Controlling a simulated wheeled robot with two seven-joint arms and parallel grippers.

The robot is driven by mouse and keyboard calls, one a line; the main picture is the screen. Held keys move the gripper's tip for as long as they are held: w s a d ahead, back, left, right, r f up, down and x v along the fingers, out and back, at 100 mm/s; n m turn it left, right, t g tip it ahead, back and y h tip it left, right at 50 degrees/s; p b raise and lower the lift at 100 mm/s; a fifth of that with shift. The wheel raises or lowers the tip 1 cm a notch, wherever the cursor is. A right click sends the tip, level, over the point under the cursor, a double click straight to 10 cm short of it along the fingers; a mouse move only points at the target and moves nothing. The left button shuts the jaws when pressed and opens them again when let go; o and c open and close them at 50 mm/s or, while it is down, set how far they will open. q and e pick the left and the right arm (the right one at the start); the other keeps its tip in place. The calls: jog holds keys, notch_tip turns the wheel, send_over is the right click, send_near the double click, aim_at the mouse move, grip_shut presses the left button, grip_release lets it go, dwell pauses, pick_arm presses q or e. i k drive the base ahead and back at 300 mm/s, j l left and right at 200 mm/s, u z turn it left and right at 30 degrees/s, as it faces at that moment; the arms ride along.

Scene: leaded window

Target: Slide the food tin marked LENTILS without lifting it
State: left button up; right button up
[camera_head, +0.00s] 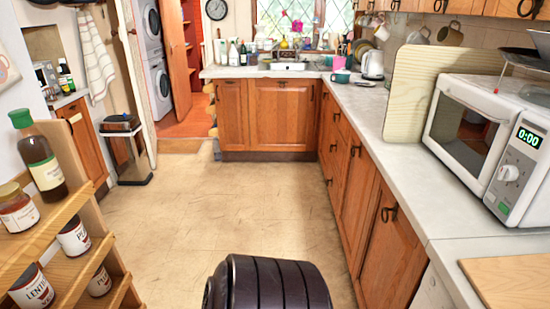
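The LENTILS tin (33,288) is at the lower left, on a lower tier of a wooden shelf rack (62,225). It is upright, with a white label and dark red lettering, and the picture's bottom edge comes close to its base. No gripper shows in the head view, so nothing is seen touching the tin.
A jar (16,208) and a green-capped bottle (40,158) stand on the tier above.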

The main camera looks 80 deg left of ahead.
aim_at(32, 290)
jog(key=i+u, duration=0.15)
jog(key=u, duration=2.25)
